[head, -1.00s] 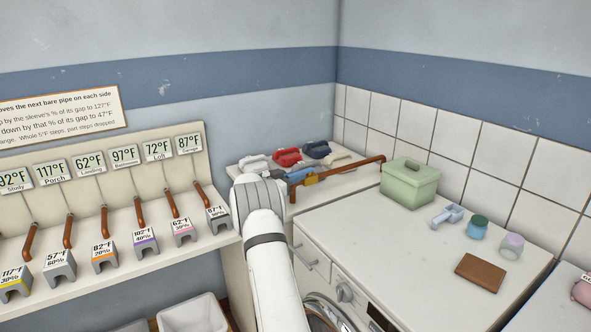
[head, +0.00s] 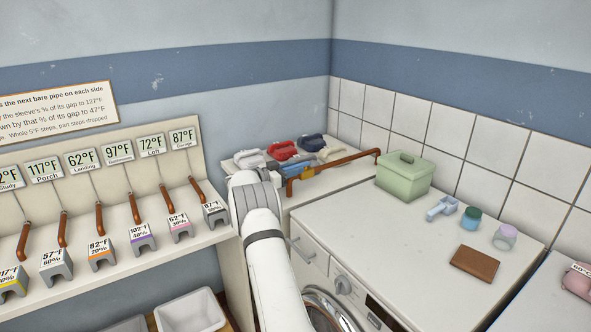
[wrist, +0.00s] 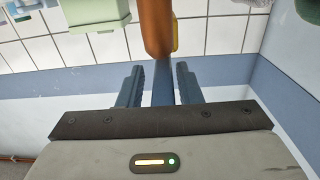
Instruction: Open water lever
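A copper pipe (head: 345,163) runs along the back counter in the head view. In the wrist view the pipe (wrist: 155,25) hangs at the top, with a yellow part (wrist: 175,35) at its right edge. A narrow blue bar (wrist: 163,88), probably the water lever, runs down from the pipe. My gripper (wrist: 159,82) is open, with one blue-grey finger on each side of this bar. Gaps seem to show on both sides, and contact is not clear.
A green lidded box (head: 404,178) stands by the pipe's right end. Red (head: 283,150), dark blue and white items lie behind the pipe. A scoop, jars and a brown wallet (head: 474,264) lie on the white machine top (head: 370,235). A sleeve shelf (head: 130,262) is at left.

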